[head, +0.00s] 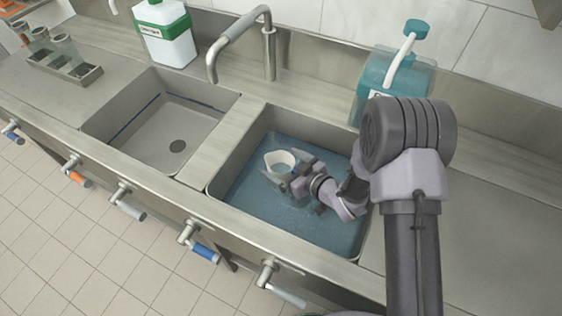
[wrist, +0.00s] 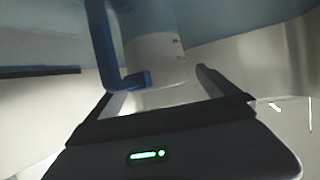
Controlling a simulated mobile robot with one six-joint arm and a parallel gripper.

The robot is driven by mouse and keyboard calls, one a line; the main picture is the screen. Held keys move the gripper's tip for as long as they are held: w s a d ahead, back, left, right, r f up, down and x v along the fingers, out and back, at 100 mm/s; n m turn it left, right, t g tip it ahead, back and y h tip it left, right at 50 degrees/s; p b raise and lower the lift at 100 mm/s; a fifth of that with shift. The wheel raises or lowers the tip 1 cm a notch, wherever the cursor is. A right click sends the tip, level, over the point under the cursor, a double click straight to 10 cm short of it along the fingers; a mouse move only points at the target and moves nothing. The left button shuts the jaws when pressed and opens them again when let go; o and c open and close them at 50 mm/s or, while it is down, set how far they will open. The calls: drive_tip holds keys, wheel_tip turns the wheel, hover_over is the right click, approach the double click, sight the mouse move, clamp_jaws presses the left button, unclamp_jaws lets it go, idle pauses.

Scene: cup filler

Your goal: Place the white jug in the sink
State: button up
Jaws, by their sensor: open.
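The white jug (head: 279,162) is inside the right sink basin (head: 236,207), which holds bluish water. My gripper (head: 288,181) reaches down into this basin at the jug's lower right side. In the wrist view the white jug (wrist: 156,58) stands just beyond and between the fingers of my gripper (wrist: 172,78). The fingers are open, one on each side of it. The jug's base is hidden in the head view, and I cannot tell whether it touches the basin floor.
A second, empty basin (head: 165,130) with a drain lies to the left. A faucet (head: 268,50) stands behind the sinks. A green-capped white bottle (head: 165,35) and a teal pump bottle (head: 385,75) stand at the back. A rack with cups (head: 70,65) is at far left.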

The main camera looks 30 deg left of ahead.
drive_tip(key=p+v, duration=0.2)
drive_tip(key=v, duration=0.8)
drive_tip(key=shift+s+d, duration=0.15)
drive_tip(key=shift+d, duration=0.25)
drive_tip(key=shift+r+p, duration=0.15)
drive_tip(key=shift+p, duration=0.15)
